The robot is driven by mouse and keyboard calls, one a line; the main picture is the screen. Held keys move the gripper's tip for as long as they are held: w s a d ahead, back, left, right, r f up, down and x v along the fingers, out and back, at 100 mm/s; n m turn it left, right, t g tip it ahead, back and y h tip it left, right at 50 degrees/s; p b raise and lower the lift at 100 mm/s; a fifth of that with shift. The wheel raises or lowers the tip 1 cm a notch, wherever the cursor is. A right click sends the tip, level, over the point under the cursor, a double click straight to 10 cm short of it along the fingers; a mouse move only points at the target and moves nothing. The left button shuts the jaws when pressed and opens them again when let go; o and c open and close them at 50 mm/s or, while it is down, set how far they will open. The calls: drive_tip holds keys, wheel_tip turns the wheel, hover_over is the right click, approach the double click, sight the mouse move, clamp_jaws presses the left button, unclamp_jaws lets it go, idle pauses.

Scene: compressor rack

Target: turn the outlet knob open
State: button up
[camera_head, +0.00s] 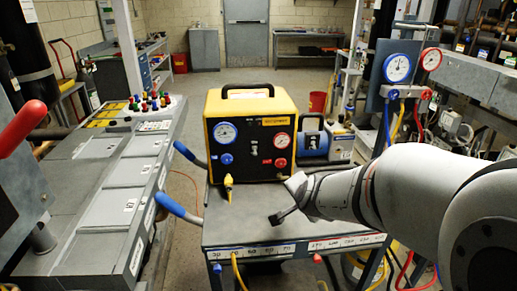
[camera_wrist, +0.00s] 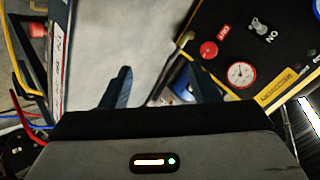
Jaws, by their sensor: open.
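A yellow and black unit (camera_head: 252,130) stands on the grey cart, its panel facing me. A blue knob (camera_head: 226,159) sits under a blue gauge and a red knob (camera_head: 281,162) under a red gauge. The red knob also shows in the wrist view (camera_wrist: 208,49), upside down beside the red gauge (camera_wrist: 241,74). My gripper (camera_head: 283,215) is over the cart top, in front of and below the panel, apart from both knobs. In the wrist view its fingers (camera_wrist: 158,84) are spread with nothing between them.
The grey cart top (camera_head: 235,222) is largely bare, with blue-gripped handles at its left. A yellow plug and cable (camera_head: 228,186) hang from the panel's left. A grey bench (camera_head: 100,195) is at the left. Gauges and hoses (camera_head: 398,68) stand at the right.

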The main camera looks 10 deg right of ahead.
drive_tip(key=w+f+m+t+b, duration=0.3)
drive_tip(key=w+m, duration=0.2)
drive_tip(key=w, duration=0.1)
drive_tip(key=m+t+b, duration=0.2)
drive_tip(key=m+t, duration=0.2)
drive_tip(key=m, duration=0.2)
approach(281, 164)
drive_tip(key=shift+w+d+f+y, duration=0.1)
drive_tip(key=shift+d+f+y, duration=0.2)
drive_tip(key=shift+f, duration=0.4)
drive_tip(key=shift+m+t, duration=0.6)
drive_tip(key=shift+m, duration=0.3)
drive_tip(key=w, duration=0.8)
drive_tip(key=shift+w+r, duration=0.2)
drive_tip(key=shift+w, duration=0.1)
drive_tip(key=shift+c, duration=0.6)
